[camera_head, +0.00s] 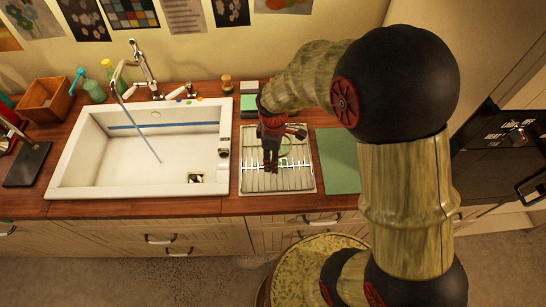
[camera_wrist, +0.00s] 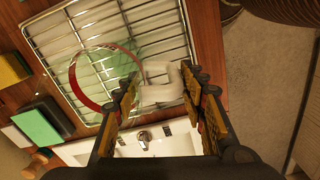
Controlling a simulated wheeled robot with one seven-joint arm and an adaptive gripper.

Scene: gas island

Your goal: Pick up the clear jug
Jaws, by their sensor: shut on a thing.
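The clear jug (camera_wrist: 108,72) shows in the wrist view as see-through greenish glass with a red rim, over the wire drying rack (camera_wrist: 150,22). Its pale handle (camera_wrist: 158,92) lies between the fingers of my gripper (camera_wrist: 160,84), which is shut on it. In the head view my gripper (camera_head: 271,168) points down over the rack (camera_head: 290,182) on the counter. There the jug is mostly hidden behind my gripper, with only faint green glass showing. I cannot tell whether the jug touches the rack.
A white sink (camera_head: 90,185) with a tall faucet (camera_head: 145,65) is left of the rack. A green mat (camera_head: 338,160) lies to its right. Sponges (camera_wrist: 40,123) and a wooden-topped item (camera_head: 226,84) stand behind. A wooden box (camera_head: 45,98) is far left.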

